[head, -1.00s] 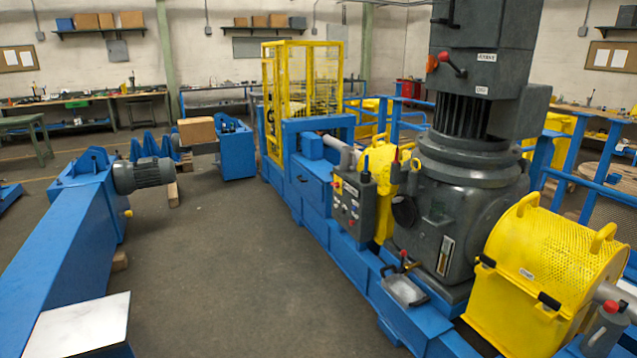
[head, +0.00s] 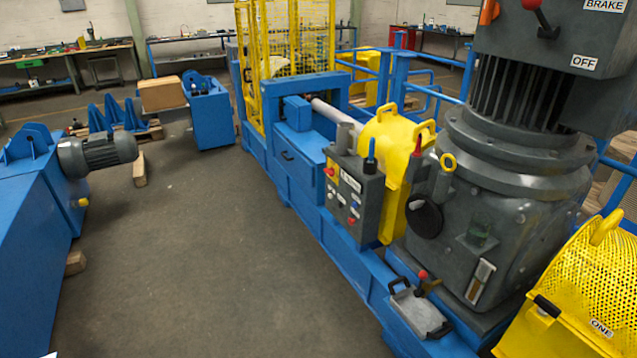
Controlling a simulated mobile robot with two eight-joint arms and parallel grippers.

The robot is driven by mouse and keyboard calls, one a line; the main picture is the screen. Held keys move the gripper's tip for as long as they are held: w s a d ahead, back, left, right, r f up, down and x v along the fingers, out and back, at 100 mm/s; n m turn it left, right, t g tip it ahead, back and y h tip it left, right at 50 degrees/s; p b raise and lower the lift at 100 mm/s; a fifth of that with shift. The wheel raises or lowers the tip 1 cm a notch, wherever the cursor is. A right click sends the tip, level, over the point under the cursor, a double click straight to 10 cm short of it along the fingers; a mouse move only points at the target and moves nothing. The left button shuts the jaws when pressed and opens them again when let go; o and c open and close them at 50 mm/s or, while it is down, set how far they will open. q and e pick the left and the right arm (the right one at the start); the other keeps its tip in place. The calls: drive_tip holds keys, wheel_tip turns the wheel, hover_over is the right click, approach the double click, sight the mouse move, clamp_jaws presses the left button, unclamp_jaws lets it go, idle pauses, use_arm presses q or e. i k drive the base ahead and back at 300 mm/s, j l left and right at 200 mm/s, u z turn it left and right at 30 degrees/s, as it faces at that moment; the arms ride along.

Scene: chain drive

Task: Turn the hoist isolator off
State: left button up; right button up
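No part clearly reads as the hoist isolator. A grey control box (head: 352,196) stands on the blue frame, with several buttons and a red and yellow switch (head: 330,172); its lettering is too small to read. A red-knobbed lever (head: 541,18) sits on the grey motor housing (head: 560,40) at the top right, near labels reading BRAKE (head: 605,5) and OFF (head: 584,63). The lever's knob is partly cut by the picture's top edge. Neither of my grippers is in view.
A yellow perforated guard (head: 585,285) stands at the lower right, and a yellow cage (head: 290,50) at the back. A blue beam with a motor (head: 98,160) lies left. The floor between (head: 200,260) is clear.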

sight(330, 173)
drive_tip(key=i+j, duration=0.2)
drive_tip(key=i, duration=0.6)
drive_tip(key=i+j+u, duration=0.1)
drive_tip(key=i+j, duration=0.15)
drive_tip(key=i, duration=0.5)
drive_tip(key=i+j, duration=0.15)
drive_tip(key=i, duration=0.65)
drive_tip(key=i+j+u, duration=0.1)
drive_tip(key=i, duration=0.7)
